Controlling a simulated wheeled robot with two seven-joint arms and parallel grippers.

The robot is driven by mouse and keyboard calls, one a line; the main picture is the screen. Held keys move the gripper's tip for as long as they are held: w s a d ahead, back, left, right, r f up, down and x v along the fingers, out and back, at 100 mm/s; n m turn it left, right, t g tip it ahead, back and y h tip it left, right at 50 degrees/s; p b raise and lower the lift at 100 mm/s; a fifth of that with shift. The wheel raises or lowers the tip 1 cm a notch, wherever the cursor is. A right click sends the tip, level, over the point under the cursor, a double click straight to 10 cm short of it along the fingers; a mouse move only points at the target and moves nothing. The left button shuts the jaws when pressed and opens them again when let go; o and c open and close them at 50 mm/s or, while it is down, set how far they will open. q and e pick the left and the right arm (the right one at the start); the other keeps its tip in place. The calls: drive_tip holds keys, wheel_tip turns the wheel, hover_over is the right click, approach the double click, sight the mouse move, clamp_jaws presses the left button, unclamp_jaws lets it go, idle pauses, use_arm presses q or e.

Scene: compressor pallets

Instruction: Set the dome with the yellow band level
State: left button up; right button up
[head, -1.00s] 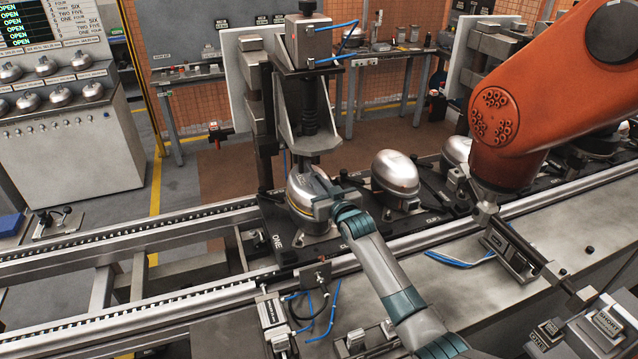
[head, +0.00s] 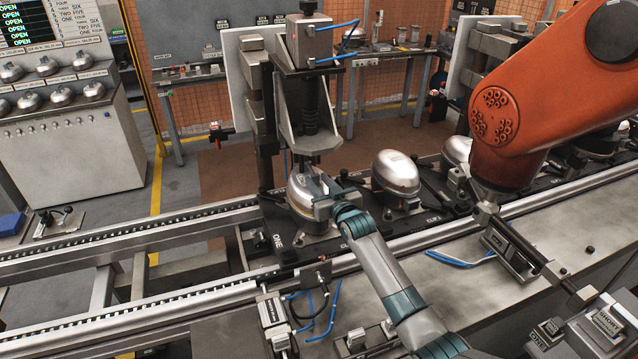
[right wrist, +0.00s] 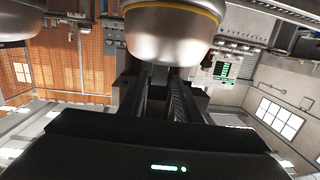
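The silver dome with the yellow band (head: 300,201) sits on the station marked ONE, under the press. Its band shows only in part in the head view, and I cannot tell surely how far it tilts. My right gripper (head: 318,192) is at the dome's upper right side, its fingers against or very close to it. In the right wrist view the dome (right wrist: 172,38) fills the top middle, its yellow band near the upper edge. It hides the fingertips of my right gripper (right wrist: 165,75), so I cannot tell how they meet it. My left gripper is not in view.
The press column (head: 309,105) stands over and behind the dome. A second silver dome (head: 396,172) stands on the pallet to the right. A large orange robot arm (head: 530,95) reaches in from the right. Conveyor rails (head: 130,240) run along the left.

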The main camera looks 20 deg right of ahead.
drive_tip(key=shift+s+f, duration=0.1)
drive_tip(key=shift+f, duration=0.05)
drive_tip(key=shift+s, duration=0.45)
drive_tip(key=s+d+r+b, duration=0.1)
drive_tip(key=s+b, duration=0.3)
drive_tip(key=s, duration=1.2)
drive_tip(key=shift+d+r, duration=0.3)
drive_tip(key=shift+r, duration=0.15)
drive_tip(key=shift+s, duration=0.1)
